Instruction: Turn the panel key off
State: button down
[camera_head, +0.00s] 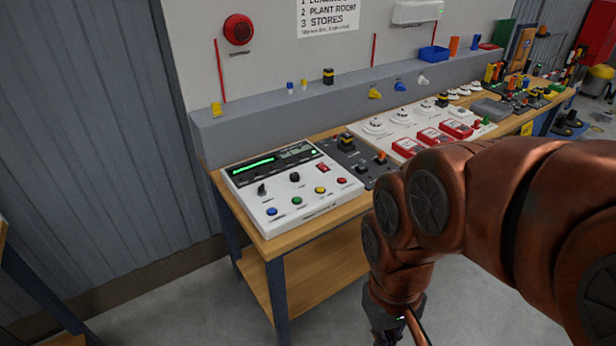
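A white control panel (310,206) lies on the near end of the wooden bench. It has a dark display with a lit green bar. A small black upright part (262,190), which may be the key, stands at its left side; its turn position is too small to read. A round black knob (295,177) sits to its right. My gripper (402,328) hangs at the bottom edge of the picture, below and to the right of the panel and apart from it. It is partly cut off, and its fingers cannot be made out.
A dark board with switches (356,160) adjoins the panel, then a white board with red boxes (405,149). A grey ledge (260,122) runs behind them with small loose parts. The bench's wooden front edge (313,222) and lower shelf (310,272) lie near my arm.

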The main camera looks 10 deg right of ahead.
aim_at(261, 189)
jog(key=u, duration=0.75)
jog(key=i, duration=0.95)
jog(key=u, duration=0.05)
